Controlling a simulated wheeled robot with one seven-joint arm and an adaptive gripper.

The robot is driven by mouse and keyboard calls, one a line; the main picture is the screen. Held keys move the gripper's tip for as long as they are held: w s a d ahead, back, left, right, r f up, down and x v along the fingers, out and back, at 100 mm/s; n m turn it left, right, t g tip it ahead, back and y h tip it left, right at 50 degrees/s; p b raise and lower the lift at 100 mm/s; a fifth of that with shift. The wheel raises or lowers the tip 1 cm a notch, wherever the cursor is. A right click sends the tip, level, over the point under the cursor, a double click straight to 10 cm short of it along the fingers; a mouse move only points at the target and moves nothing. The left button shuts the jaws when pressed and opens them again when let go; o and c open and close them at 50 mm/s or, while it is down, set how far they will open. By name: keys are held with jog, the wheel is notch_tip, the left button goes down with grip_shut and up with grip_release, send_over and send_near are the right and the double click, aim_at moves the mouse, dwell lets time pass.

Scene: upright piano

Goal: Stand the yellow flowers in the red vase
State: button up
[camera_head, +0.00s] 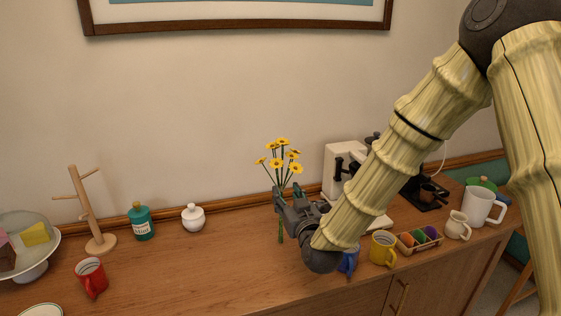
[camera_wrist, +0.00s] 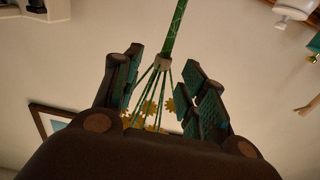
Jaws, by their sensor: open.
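The yellow flowers (camera_head: 281,155) are a bunch on green stems, upright at the middle of the sideboard in the head view. The stem bottom appears near the wooden top; contact cannot be told. In the wrist view the flowers (camera_wrist: 152,107) hang inverted, with a pale band (camera_wrist: 163,62) around the green stem. My gripper (camera_head: 287,196) is open, with its fingers on either side of the stems. In the wrist view the gripper (camera_wrist: 163,78) shows a gap beside the stems on both sides. No red vase is visible; the red vessel at left is a handled mug (camera_head: 90,277).
A wooden mug tree (camera_head: 88,210), teal bottle (camera_head: 140,223) and white lidded pot (camera_head: 193,217) stand left. A coffee machine (camera_head: 340,160) is behind my arm. The left-middle sideboard (camera_head: 190,270) is clear.

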aim_at(282, 190)
jog(key=shift+w+a+p, duration=0.25)
jog(key=shift+w+p, duration=0.15)
jog(key=shift+w, duration=0.15)
jog(key=shift+f+p+x, duration=0.2)
jog(key=shift+p+x, duration=0.55)
jog(key=shift+x, duration=1.25)
jog(key=shift+c, duration=0.4)
grip_shut()
